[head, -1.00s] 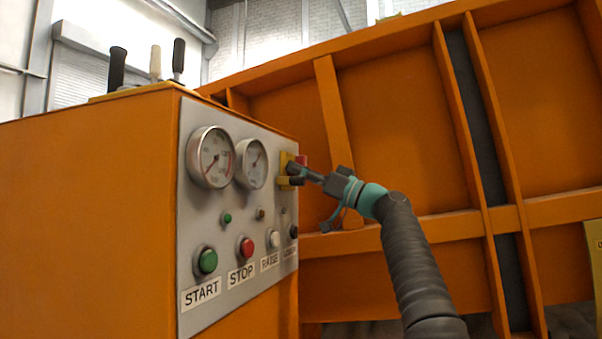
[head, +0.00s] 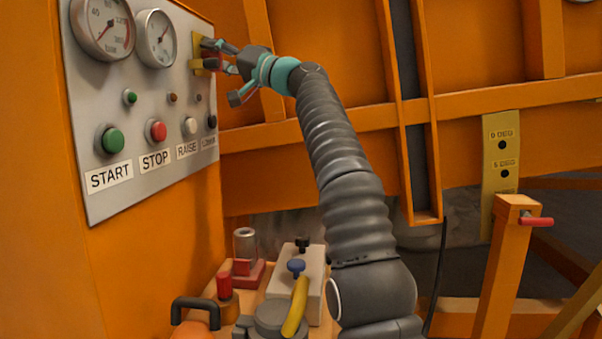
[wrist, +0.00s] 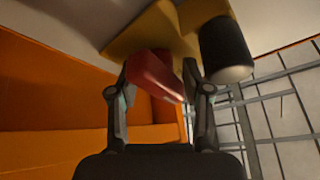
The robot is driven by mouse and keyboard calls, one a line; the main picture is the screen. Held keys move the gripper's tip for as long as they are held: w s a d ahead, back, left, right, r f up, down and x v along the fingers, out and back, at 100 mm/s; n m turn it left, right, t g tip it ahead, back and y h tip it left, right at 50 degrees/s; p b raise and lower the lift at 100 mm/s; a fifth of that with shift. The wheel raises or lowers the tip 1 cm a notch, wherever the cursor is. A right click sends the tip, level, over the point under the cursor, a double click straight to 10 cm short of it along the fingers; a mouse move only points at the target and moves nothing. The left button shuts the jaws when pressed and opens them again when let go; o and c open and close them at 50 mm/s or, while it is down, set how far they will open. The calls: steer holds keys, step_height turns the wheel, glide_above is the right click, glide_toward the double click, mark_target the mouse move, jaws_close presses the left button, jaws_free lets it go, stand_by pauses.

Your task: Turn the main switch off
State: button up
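The main switch shows in the wrist view as a red handle (wrist: 155,75) in front of a yellow plate (wrist: 145,30). The handle lies slanted between the two fingers of my gripper (wrist: 157,80). The fingers stand apart, and I cannot tell whether either touches the handle. In the head view my gripper (head: 214,56) is at the yellow plate (head: 197,50) at the right edge of the grey control panel (head: 150,95), and its fingers hide most of the switch.
A black cylinder with a pale end (wrist: 227,52) sticks out close beside the right finger. The panel carries gauges (head: 156,38), a green START button (head: 112,140) and a red STOP button (head: 157,131). A cluttered orange bench (head: 205,298) lies below. A large orange ribbed frame (head: 320,50) stands behind.

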steer(key=m+h+p, duration=0.1)
steer(key=m, duration=0.1)
steer(key=m+t+h+p, duration=0.1)
steer(key=m, duration=0.2)
steer(key=shift+r+m, duration=0.2)
steer(key=shift+m, duration=0.1)
steer(key=m+h+p, duration=0.2)
steer(key=m+p, duration=0.2)
steer(key=m, duration=0.1)
steer(key=shift+d+m+p, duration=0.1)
steer(key=shift+m+p, duration=0.2)
steer(key=shift+p, duration=0.05)
steer(key=r+b+v, duration=0.1)
steer(key=b+v, duration=0.3)
steer(key=v, duration=1)
steer(key=w+d+f+h, duration=0.2)
steer(key=w+f+h, duration=0.2)
steer(key=f, duration=0.8)
steer(key=s+d+f+g+h, duration=0.1)
steer(key=d+f+h, duration=0.1)
steer(key=f, duration=0.4)
steer(key=s+d+f+n+g+h, duration=0.1)
steer(key=s+d+f+h, duration=0.1)
steer(key=f, duration=0.5)
steer(key=shift+n+p, duration=0.3)
steer(key=shift+p, duration=0.15)
steer(key=shift+s+d, duration=0.1)
